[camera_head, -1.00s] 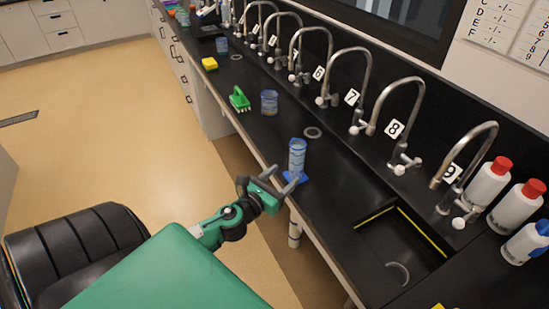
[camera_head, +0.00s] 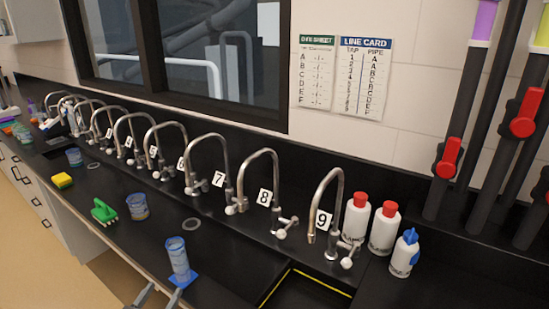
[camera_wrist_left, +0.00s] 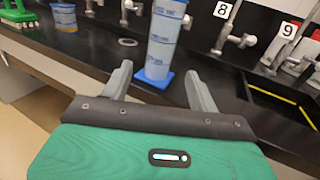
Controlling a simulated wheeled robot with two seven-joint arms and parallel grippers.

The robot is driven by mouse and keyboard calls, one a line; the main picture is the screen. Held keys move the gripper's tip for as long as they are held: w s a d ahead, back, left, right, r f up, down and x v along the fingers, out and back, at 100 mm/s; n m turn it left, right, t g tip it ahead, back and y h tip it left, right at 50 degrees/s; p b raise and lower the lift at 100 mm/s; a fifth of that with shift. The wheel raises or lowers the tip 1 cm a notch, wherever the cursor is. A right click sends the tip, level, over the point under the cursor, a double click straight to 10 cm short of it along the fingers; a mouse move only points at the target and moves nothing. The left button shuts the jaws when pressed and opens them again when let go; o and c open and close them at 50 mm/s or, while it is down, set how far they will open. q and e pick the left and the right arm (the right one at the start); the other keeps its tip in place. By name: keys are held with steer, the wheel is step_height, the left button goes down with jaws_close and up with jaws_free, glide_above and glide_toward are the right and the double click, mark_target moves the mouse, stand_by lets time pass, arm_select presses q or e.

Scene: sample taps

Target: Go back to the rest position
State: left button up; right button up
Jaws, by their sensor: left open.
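My left gripper (camera_head: 158,297) shows only its fingertips at the bottom edge of the head view. In the left wrist view my left gripper (camera_wrist_left: 160,88) has its two fingers spread wide with nothing held between them. A clear graduated cylinder (camera_head: 178,258) with a blue base stands upright on the black counter just beyond the fingertips. The cylinder (camera_wrist_left: 163,38) also shows in the left wrist view, apart from the fingers. My right gripper is in neither view.
Numbered taps (camera_head: 262,185) line the black counter (camera_head: 230,262). A sink (camera_head: 300,292) lies at the lower right, with white bottles (camera_head: 384,228) beside it. A beaker (camera_head: 137,207), a green brush (camera_head: 104,211) and a yellow sponge (camera_head: 62,181) stand to the left.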

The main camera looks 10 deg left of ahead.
arm_select(q)
steer(key=s+d+f+n+g+y, duration=0.1)
steer(key=s+f+n+g+y, duration=0.2)
steer(key=n, duration=0.8)
steer(key=s+d+f+n+g+y, duration=0.15)
steer(key=s+f+n+g, duration=0.35)
steer(key=n, duration=0.6)
steer(key=s+d+f+n+g+h, duration=0.3)
steer(key=s+d+n+g+h, duration=0.3)
steer(key=s+d+n, duration=0.65)
step_height(320, 180, down, 28)
steer(key=a+g+y, duration=0.1)
steer(key=g, duration=0.1)
steer(key=s+a+f, duration=0.1)
steer(key=s+f, duration=0.8)
steer(key=f, duration=0.2)
steer(key=s+a+f+m+g, duration=0.1)
steer(key=s+a+f, duration=0.1)
steer(key=s+f, duration=0.8)
steer(key=shift+s+a+f, duration=0.3)
steer(key=shift+f, duration=0.3)
